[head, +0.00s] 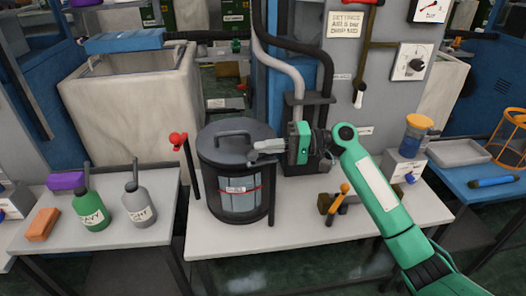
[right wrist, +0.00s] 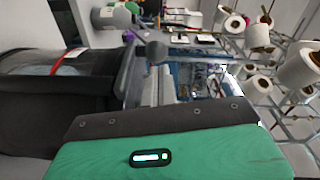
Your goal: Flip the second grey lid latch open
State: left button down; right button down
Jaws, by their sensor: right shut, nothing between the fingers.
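A dark grey drum (head: 233,200) with a grey lid (head: 222,150) stands on the white table. The lid has a bar handle (head: 232,134) on top, and a red band runs round the drum. My right gripper (head: 256,148) is shut and empty at the right side of the lid's rim, pointing left. I cannot tell whether it touches the lid. I cannot make out the grey latches; the gripper covers part of the rim. In the right wrist view, the drum (right wrist: 50,62) lies left of the fingers (right wrist: 160,86), with a grey rounded part just beyond the fingertips. My left gripper is not in view.
A red-knobbed lever (head: 178,140) stands left of the drum. Hoses and a dark pump stand close behind my right gripper. Green (head: 89,208) and grey (head: 138,205) bottles stand on the left table.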

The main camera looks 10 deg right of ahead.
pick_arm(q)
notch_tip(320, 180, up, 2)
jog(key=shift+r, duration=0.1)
pick_arm(e)
jog(key=n+g, duration=0.2)
jog(key=g, duration=0.1)
jog(key=shift+s+a, duration=0.1)
jog(key=shift+s, duration=0.2)
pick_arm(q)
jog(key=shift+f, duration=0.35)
pick_arm(e)
jog(key=shift+s, duration=0.1)
dwell(1.2)
jog(key=shift+a+r, duration=0.1)
